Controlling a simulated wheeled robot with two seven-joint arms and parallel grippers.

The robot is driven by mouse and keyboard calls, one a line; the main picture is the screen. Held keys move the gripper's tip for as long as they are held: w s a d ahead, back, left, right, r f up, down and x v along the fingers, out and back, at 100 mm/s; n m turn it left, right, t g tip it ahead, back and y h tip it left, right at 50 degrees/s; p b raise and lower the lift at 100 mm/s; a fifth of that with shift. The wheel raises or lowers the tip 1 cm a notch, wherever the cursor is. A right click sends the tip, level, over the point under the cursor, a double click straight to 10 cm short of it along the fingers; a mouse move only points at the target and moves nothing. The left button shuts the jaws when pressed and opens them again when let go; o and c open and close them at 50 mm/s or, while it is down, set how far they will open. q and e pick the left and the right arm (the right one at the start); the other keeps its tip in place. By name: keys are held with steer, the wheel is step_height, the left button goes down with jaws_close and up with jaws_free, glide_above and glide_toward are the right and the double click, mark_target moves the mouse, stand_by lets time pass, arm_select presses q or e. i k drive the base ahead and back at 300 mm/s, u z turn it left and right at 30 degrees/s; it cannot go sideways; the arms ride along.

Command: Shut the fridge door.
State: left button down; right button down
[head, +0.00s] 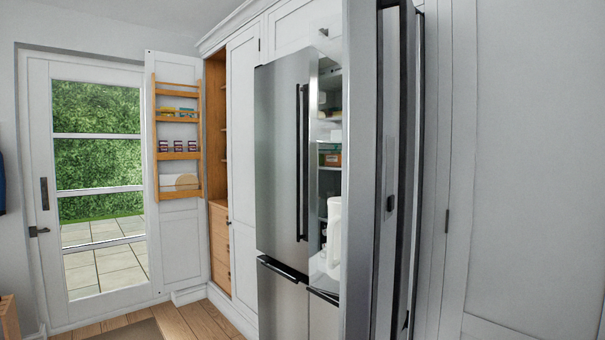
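The stainless steel fridge (280,150) stands in the middle of the head view. Its left upper door is shut and carries a long dark vertical handle (302,160). Its right upper door (361,170) stands open, swung out towards me and seen nearly edge-on. Through the gap, the lit shelves (330,190) show with some food packs (330,155). A white rounded object (333,232) shows low in the gap, partly hidden by the open door; I cannot tell what it is. Neither of my grippers is in view.
A tall cupboard left of the fridge has its white door (180,235) open, with a wooden rack (178,90) on it. A glazed door (98,180) stands at the far left. Plain white panels (525,150) fill the right side. Some wooden floor (205,318) is clear.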

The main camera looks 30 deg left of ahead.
mark_target(377, 58)
steer(key=u, duration=0.25)
steer(key=i, duration=1)
steer(key=u, duration=0.9)
steer(key=k, duration=0.55)
steer(key=z, duration=0.7)
